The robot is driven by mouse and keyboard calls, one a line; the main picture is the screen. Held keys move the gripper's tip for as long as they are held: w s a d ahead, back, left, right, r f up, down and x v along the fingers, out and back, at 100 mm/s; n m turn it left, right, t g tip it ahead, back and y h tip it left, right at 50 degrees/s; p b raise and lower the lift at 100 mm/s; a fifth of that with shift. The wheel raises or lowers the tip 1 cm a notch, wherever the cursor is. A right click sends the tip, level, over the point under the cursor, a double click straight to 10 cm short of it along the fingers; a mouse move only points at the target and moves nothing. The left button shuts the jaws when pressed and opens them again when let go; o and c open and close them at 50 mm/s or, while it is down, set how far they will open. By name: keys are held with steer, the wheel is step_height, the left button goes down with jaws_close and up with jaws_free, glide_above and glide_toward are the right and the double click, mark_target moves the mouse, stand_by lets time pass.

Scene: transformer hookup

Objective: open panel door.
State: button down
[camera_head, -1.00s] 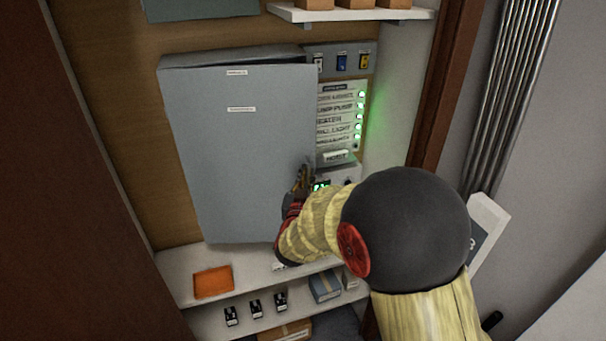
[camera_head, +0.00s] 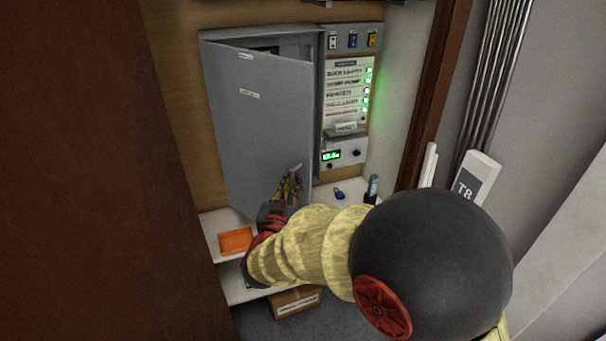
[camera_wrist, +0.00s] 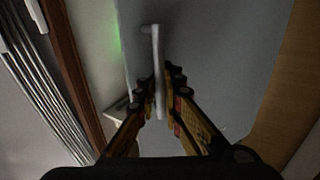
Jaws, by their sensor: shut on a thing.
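The grey panel door (camera_head: 262,120) hangs ajar in front of the grey cabinet (camera_head: 312,50). Its right edge stands away from the frame, and a dark gap shows along the top. My gripper (camera_head: 293,176) is at the lower right part of the door. In the wrist view my gripper (camera_wrist: 160,100) has its two fingers closed around the upright pale handle (camera_wrist: 157,65) of the door. The inside of the cabinet is mostly hidden behind the door.
A switch panel with green lights (camera_head: 347,95) is right of the cabinet, above a unit with a green display (camera_head: 332,155). A shelf below bears an orange tray (camera_head: 236,240) and a small blue padlock (camera_head: 339,193). Brown door frame (camera_head: 432,95) stands at the right.

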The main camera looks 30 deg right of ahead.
steer(key=s+a+m+g+h+p, duration=0.1)
steer(key=a+g+h+p, duration=0.1)
steer(key=a, duration=0.8)
steer(key=shift+s+a+m, duration=0.2)
steer(key=shift+s+m, duration=0.2)
steer(key=shift+f, duration=0.1)
steer(key=c, duration=2)
jaws_free()
